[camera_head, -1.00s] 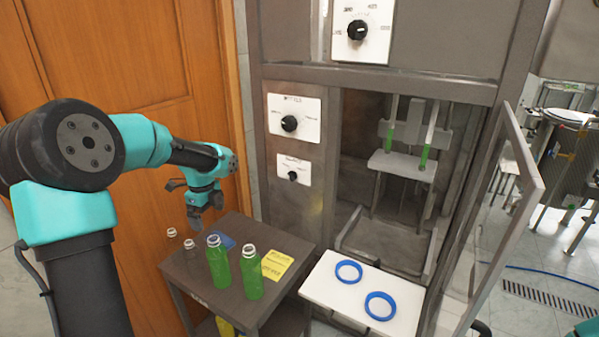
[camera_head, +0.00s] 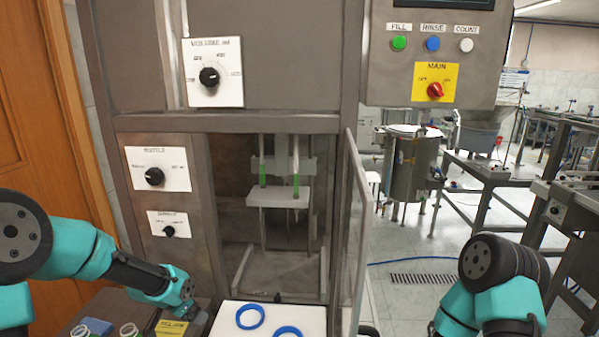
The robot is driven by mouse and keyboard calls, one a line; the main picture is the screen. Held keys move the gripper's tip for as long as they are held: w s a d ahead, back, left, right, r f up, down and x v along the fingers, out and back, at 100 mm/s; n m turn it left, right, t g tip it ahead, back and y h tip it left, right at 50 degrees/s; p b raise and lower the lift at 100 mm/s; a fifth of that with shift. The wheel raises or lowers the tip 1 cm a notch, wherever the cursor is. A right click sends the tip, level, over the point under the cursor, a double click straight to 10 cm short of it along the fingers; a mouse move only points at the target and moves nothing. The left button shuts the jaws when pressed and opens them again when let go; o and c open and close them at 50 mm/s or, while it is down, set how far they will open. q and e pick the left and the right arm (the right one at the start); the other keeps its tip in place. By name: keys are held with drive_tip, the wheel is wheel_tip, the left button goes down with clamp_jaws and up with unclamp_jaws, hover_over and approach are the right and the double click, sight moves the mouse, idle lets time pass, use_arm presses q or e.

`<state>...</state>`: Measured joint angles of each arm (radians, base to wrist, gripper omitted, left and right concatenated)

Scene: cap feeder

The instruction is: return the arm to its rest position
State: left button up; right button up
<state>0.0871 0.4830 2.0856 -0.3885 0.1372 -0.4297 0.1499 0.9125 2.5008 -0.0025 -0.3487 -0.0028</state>
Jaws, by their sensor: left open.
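My left arm (camera_head: 75,250), teal and black, comes in from the left edge. My left gripper (camera_head: 190,312) is open with nothing seen in it. It is low in the view, over the right back part of the dark side table, just right of the yellow note (camera_head: 172,328). My right arm (camera_head: 490,290) is folded at the lower right; its gripper is out of view.
Two blue rings (camera_head: 250,316) lie on a white tray (camera_head: 228,325). The machine's open glass door (camera_head: 355,230) stands right of the tray. A control panel (camera_head: 435,60) is above right.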

use_arm(q)
drive_tip(key=s+d+f+n+g, duration=0.2)
drive_tip(key=s+d+f+n, duration=0.2)
drive_tip(key=s+f, duration=0.7)
drive_tip(key=s+d+f+n+g+h, duration=0.1)
drive_tip(key=s+d+f+n, duration=0.3)
drive_tip(key=s+f, duration=0.8)
drive_tip(key=shift+s+d+f+n+g, duration=0.25)
drive_tip(key=shift+s+n+g, duration=0.45)
drive_tip(key=shift+s, duration=0.2)
